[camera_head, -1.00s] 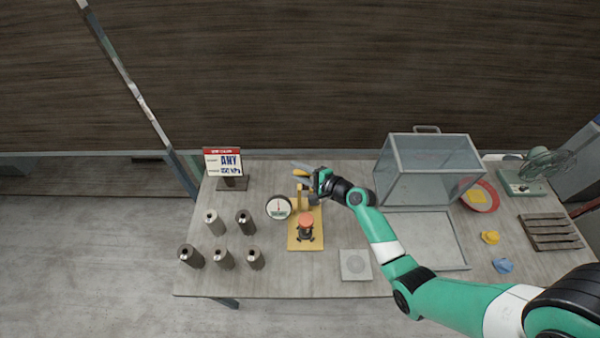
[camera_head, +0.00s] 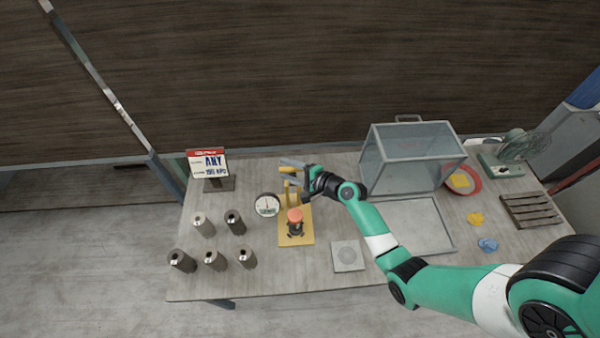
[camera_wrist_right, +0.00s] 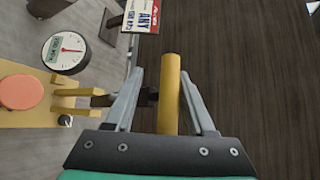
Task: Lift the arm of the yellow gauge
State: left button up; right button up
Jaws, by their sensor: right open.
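The yellow gauge has a flat yellow base (camera_head: 296,238) with an orange-red-topped part (camera_head: 295,215) on it and a round white dial (camera_head: 266,206) at its left. Its yellow arm (camera_head: 287,170) is at the back. In the right wrist view the arm's yellow bar (camera_wrist_right: 170,95) stands between the two grey fingers of my right gripper (camera_wrist_right: 162,72), with a gap visible on each side. The right gripper (camera_head: 296,166) is open at the back of the gauge, and partly hides the arm in the head view. My left gripper is not in view.
Several dark cylinders (camera_head: 214,259) stand on the left of the table. A sign (camera_head: 207,163) stands behind them. A clear box (camera_head: 412,160) is close to the right of my right arm. A square grey plate (camera_head: 347,255) lies in front.

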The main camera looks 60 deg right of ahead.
jog(key=v, duration=1)
jog(key=shift+s, duration=0.25)
